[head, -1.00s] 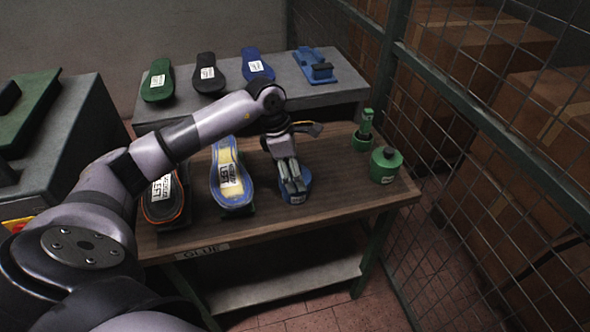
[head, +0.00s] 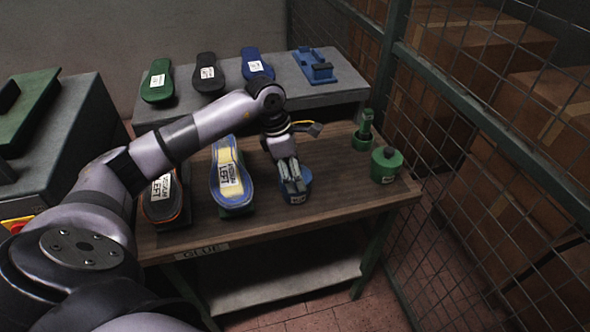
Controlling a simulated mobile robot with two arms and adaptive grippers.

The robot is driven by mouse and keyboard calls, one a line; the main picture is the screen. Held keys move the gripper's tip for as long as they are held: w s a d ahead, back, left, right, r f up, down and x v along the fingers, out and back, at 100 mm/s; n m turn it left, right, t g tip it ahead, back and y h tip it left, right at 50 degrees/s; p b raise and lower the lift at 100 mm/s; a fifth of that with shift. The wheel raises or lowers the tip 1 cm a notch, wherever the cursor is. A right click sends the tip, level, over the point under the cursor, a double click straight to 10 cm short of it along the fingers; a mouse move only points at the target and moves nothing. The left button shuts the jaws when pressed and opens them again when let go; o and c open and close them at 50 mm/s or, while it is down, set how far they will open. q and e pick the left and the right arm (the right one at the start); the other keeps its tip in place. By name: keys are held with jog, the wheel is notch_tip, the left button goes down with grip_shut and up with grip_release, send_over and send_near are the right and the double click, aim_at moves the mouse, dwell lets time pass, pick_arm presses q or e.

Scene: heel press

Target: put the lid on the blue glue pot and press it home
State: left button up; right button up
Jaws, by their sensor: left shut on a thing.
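The blue glue pot (head: 304,184) stands on the wooden table, with a white label low on its front. My left gripper (head: 292,187) is right over the pot, its fingers pointing down at the pot's top and close together. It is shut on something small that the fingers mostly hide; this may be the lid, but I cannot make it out. I cannot tell whether the held thing touches the pot's rim. My right gripper is not in view.
A sole labelled LEFT (head: 232,178) and a dark shoe (head: 163,200) lie left of the pot. Wire mesh (head: 480,150) bounds the right side. More soles lie on a grey bench behind.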

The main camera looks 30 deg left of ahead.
pick_arm(q)
jog(key=o, duration=0.9)
jog(key=shift+o, duration=0.3)
jog(key=shift+o, duration=0.7)
jog(key=shift+r, duration=0.1)
jog(key=shift+r+p, duration=2)
jog(key=shift+r, duration=1.4)
